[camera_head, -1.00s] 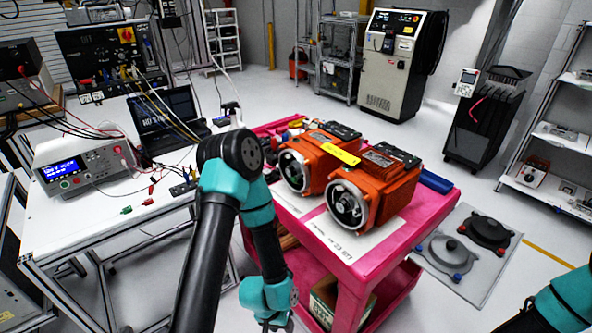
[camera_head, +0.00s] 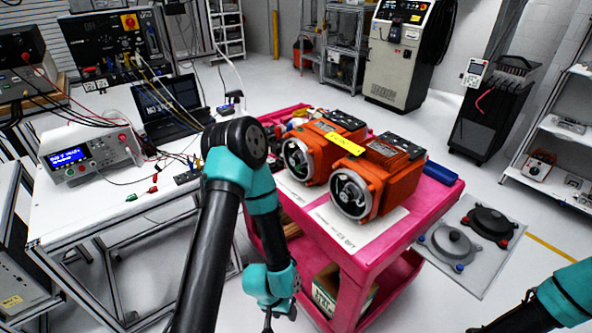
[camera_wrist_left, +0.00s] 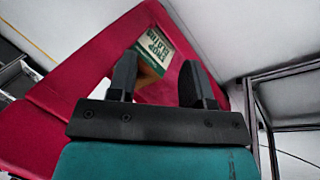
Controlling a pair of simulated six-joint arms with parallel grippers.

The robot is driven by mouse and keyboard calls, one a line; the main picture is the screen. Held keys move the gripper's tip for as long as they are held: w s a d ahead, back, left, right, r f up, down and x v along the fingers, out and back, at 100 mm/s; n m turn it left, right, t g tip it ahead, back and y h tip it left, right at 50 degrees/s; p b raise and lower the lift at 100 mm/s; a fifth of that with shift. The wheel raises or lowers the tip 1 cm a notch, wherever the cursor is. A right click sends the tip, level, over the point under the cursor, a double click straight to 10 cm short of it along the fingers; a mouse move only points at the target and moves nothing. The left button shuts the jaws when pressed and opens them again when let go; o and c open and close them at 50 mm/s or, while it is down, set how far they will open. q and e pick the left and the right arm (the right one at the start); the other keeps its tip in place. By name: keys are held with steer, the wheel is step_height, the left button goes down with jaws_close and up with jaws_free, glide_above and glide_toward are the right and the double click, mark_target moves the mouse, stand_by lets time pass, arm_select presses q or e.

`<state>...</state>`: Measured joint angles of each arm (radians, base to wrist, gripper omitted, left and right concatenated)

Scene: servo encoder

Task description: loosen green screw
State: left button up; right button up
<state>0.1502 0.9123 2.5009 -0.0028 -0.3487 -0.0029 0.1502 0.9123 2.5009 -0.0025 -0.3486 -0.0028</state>
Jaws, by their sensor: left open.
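Two orange servo motors stand side by side on the pink cart (camera_head: 372,262): a left motor (camera_head: 318,150) and a right motor (camera_head: 378,188). Each has a round silver encoder end facing me. A green part shows inside the left motor's end (camera_head: 297,160); I cannot tell whether it is the green screw. My left gripper (camera_head: 268,318) hangs low in front of the cart, below the motors and at the picture's bottom edge. In the left wrist view its two dark fingers (camera_wrist_left: 160,85) are apart with nothing between them. My right gripper is out of view; only part of that arm shows.
A white bench (camera_head: 105,205) with a power supply (camera_head: 90,152), laptop (camera_head: 170,108) and loose leads stands at left. A box (camera_head: 328,288) sits on the cart's lower shelf; it also shows in the wrist view (camera_wrist_left: 152,50).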

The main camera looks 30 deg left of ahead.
mark_target(296, 169)
arm_select(q)
steer(key=w+a+r+m+t, duration=0.1)
steer(key=w+a+t, duration=0.1)
steer(key=w, duration=0.1)
steer(key=w+a+r+m+t, duration=0.1)
steer(key=w+a, duration=0.1)
steer(key=w, duration=0.2)
steer(key=w+a+r+m+t, duration=0.1)
steer(key=w+a+r+t, duration=0.1)
steer(key=w+a, duration=0.1)
steer(key=shift+w+t, duration=0.3)
steer(key=shift+w, duration=0.4)
steer(key=w+a+r+m+t+h, duration=0.1)
steer(key=w+a+r+m+t, duration=0.2)
steer(key=a+r, duration=0.2)
steer(key=w+a+r+m+t+h, duration=0.2)
steer(key=a+r+m+t, duration=0.1)
steer(key=r, duration=0.6)
steer(key=w+a+r+m+t+h, duration=0.1)
steer(key=w+a+r+m+t, duration=0.2)
steer(key=a+r+m, duration=0.2)
steer(key=shift+w+a+r+t, duration=0.15)
steer(key=shift+a+r, duration=0.4)
steer(key=shift+r, duration=0.15)
steer(key=shift+w+a+r+t, duration=0.15)
steer(key=shift+a+r, duration=0.35)
steer(key=shift+r, duration=0.15)
